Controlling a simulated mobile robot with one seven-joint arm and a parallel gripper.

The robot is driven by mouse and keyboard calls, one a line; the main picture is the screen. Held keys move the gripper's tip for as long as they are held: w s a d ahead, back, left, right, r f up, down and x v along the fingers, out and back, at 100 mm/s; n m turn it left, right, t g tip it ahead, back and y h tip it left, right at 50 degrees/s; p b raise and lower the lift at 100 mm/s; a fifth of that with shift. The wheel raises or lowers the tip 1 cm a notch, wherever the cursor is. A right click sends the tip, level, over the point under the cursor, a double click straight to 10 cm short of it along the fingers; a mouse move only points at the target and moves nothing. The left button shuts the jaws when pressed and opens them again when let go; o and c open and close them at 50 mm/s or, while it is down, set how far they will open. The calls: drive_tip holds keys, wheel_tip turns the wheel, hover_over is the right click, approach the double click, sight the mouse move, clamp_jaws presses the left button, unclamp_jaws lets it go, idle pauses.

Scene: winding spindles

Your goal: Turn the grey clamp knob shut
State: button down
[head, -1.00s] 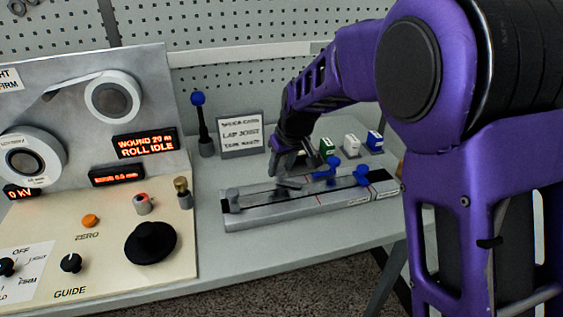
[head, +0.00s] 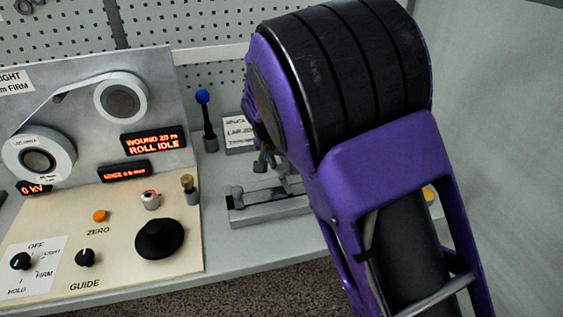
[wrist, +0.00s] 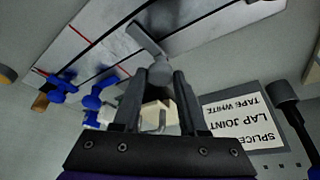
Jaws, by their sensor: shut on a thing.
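The grey clamp knob (wrist: 160,73) shows between my fingertips in the wrist view. A flat grey clamp bar (wrist: 146,38) reaches out from beside it over the splice block (wrist: 205,22). My gripper (wrist: 161,78) is shut on the knob, with one dark finger on each side. In the head view my gripper (head: 268,163) is low over the splice block (head: 262,213), and my arm hides the block's right part. I cannot make out the knob clearly there.
Blue clamp parts (wrist: 60,88) stand farther along the block. A "LAP JOINT" sign (wrist: 240,122) and a dark post with a blue ball (head: 207,120) stand close by. The winding panel (head: 65,215) with its dials fills the left.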

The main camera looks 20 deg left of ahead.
drive_tip(key=shift+a+m+h, duration=0.1)
drive_tip(key=shift+m+h, duration=0.2)
drive_tip(key=shift+m, duration=0.3)
drive_tip(key=shift+c, duration=2.3)
unclamp_jaws()
drive_tip(key=p+v, duration=0.1)
drive_tip(key=v, duration=1.6)
drive_tip(key=shift+r, duration=0.25)
drive_tip(key=shift+a, duration=0.1)
